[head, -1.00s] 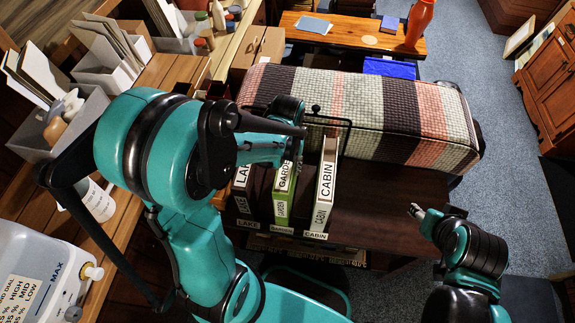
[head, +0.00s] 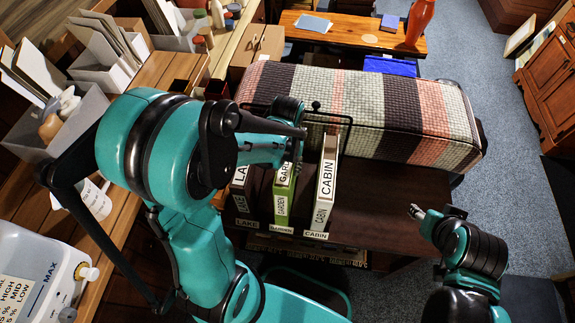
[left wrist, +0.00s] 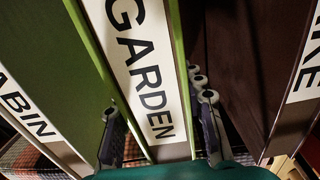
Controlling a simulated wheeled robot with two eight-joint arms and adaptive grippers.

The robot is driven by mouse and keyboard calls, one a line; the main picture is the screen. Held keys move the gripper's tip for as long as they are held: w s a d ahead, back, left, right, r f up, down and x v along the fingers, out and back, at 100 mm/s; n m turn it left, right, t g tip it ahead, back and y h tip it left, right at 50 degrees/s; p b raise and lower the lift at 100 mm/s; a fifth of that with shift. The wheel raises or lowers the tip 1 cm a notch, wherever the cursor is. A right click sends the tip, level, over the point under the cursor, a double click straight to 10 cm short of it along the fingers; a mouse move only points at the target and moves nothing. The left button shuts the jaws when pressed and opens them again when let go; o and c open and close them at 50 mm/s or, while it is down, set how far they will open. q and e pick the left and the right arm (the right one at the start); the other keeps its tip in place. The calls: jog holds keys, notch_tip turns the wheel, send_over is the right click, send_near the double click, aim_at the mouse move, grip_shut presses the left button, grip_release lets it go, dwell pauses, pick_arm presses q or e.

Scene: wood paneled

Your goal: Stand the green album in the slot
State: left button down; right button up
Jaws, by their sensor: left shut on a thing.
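The green album (head: 281,206), labelled GARDEN on its white spine, stands upright between the dark LAKE album (head: 240,199) and the white CABIN album (head: 325,188). Its lower end is just behind the GARDEN label (head: 283,230) on the shelf edge. My left gripper (left wrist: 160,135) has a finger on each side of the green album's spine (left wrist: 146,65) and is shut on it. In the head view the left arm hides part of the album's top. Whether its base rests on the shelf is hidden. My right gripper (head: 416,211) is off to the right, empty, its fingertips small and unclear.
A thin black frame (head: 345,121) stands behind the albums, before a striped cushioned bench (head: 400,115). The dark shelf top (head: 385,205) right of the CABIN album is clear. A wooden counter with file holders (head: 100,70) lies left.

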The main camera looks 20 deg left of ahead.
pick_arm(q)
jog(key=shift+s+d+f, duration=0.1)
jog(key=shift+s+f, duration=0.05)
jog(key=shift+s, duration=0.15)
jog(key=c, duration=1)
grip_release()
jog(key=shift+c, duration=0.2)
jog(key=shift+o, duration=0.9)
jog(key=o, duration=0.3)
jog(key=shift+w, duration=0.1)
jog(key=shift+r, duration=0.2)
notch_tip(320, 180, up, 12)
jog(key=shift+f, duration=0.1)
